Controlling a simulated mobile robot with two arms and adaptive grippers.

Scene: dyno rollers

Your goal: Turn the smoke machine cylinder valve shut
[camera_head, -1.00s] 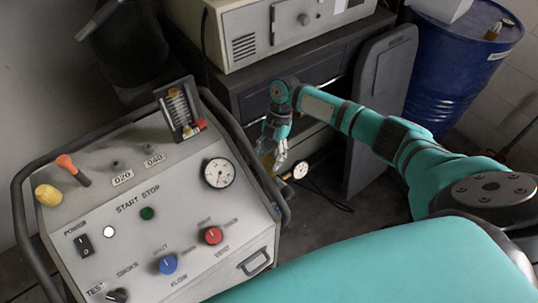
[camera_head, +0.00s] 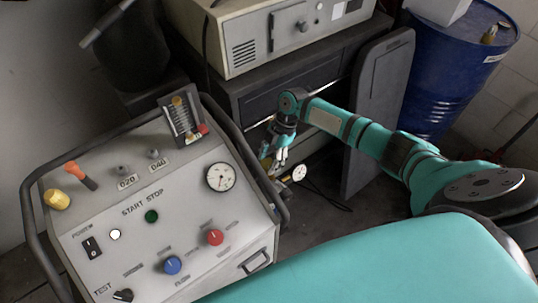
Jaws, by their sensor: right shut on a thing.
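The smoke machine (camera_head: 190,205) fills the left and middle of the view, with a grey sloped panel of knobs, switches and a round gauge. My right gripper (camera_head: 279,160) reaches down past the machine's far right side. It is shut on what looks like the cylinder valve, but the gripper and the machine's edge hide most of it. A small round white gauge (camera_head: 299,172) shows just right of the fingers. The cylinder body is hidden behind the machine. My left gripper is out of view.
A dark cabinet (camera_head: 262,100) with a beige instrument (camera_head: 290,38) on top stands behind. A grey board (camera_head: 376,110) leans beside it, and a blue drum (camera_head: 448,75) stands at the back right. A dark tubular rail (camera_head: 225,117) runs around the machine. A black cable lies on the floor.

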